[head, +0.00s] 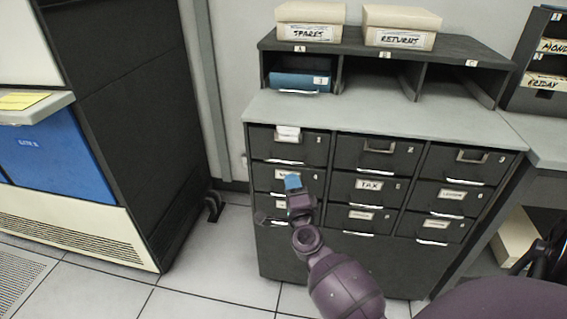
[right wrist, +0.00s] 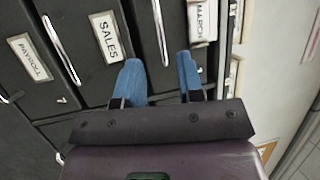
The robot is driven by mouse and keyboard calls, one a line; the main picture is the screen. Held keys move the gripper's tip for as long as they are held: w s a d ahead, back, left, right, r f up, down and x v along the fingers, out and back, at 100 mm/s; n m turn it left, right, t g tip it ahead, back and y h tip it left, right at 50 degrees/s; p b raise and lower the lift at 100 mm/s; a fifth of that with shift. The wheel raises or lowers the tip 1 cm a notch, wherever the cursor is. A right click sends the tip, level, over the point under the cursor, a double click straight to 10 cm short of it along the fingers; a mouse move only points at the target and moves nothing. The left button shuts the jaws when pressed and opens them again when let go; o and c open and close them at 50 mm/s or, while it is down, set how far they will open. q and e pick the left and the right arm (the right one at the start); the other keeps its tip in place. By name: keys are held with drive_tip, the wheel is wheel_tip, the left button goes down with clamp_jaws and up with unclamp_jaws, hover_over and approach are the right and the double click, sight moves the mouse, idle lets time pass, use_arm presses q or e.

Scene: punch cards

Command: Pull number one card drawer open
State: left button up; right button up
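The number one card drawer (head: 318,147) is the top left drawer of the dark card cabinet. It has a white label and looks closed. In the right wrist view its front (right wrist: 172,70) shows a label reading MARCH at the upper right. My right gripper (head: 293,182) is in front of the left drawer column, just below drawer one, over drawer four. In the right wrist view the gripper (right wrist: 160,75) has its two blue fingers apart with nothing visible between them. One finger is over the SALES drawer side, the other over drawer one. Contact cannot be told. My left gripper is not seen.
The cabinet's grey top (head: 380,112) carries a dark shelf unit with a blue binder (head: 300,82) and boxes marked SPARES (head: 310,22) and RETURNS (head: 400,27). A tall dark machine (head: 130,120) stands at left. Open floor (head: 215,265) lies between it and the cabinet.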

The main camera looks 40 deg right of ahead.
sight(285, 162)
drive_tip(key=x, duration=0.9)
drive_tip(key=shift+b, duration=0.35)
drive_tip(key=shift+c, duration=0.5)
clamp_jaws()
